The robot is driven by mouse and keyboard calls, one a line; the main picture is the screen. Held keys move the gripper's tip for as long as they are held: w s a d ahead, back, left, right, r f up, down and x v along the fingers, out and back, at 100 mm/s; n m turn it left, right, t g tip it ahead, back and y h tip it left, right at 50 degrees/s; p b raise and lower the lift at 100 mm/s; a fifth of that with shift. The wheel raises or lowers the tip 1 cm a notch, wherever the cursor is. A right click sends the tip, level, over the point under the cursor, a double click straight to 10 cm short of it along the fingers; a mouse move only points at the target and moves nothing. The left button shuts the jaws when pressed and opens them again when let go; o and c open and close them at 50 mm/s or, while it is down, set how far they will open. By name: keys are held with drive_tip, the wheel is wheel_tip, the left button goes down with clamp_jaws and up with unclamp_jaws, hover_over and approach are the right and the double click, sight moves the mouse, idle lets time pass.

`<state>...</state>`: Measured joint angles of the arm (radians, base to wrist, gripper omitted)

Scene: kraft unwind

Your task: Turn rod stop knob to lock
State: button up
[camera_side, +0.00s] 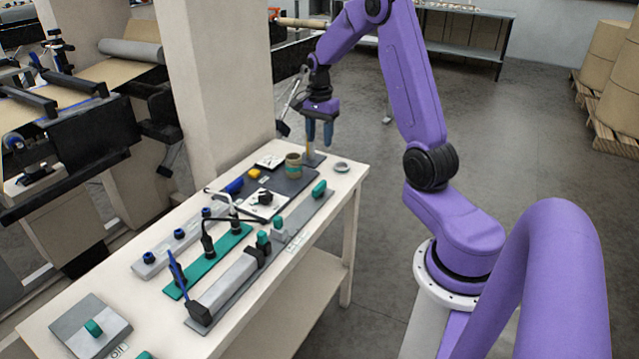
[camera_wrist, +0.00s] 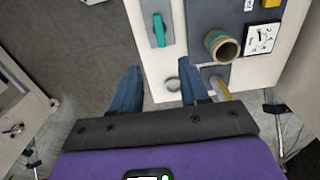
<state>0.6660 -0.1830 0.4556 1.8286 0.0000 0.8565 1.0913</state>
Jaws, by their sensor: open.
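My gripper (camera_side: 320,143) is open and empty above the far end of the table; its two blue fingers (camera_wrist: 161,78) also show in the wrist view. Several knobs and handles are on the table, and I cannot tell for certain which is the rod stop knob. A teal handle (camera_side: 319,188) sits at the far end of a grey rail; in the wrist view the teal handle (camera_wrist: 160,29) lies ahead of the fingers, apart from them. Two teal knobs (camera_side: 262,239) stand around the rail's middle. Another teal knob (camera_side: 93,327) is on a grey plate at the near end.
A white plate (camera_wrist: 261,40) and a teal strip (camera_side: 205,264) with black posts occupy the table. A beige pillar (camera_side: 215,90) rises behind it.

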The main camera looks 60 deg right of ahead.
sight(319, 185)
wheel_tip(319, 185, down, 16)
drive_tip(key=shift+f, duration=0.1)
idle(0.5)
clamp_jaws()
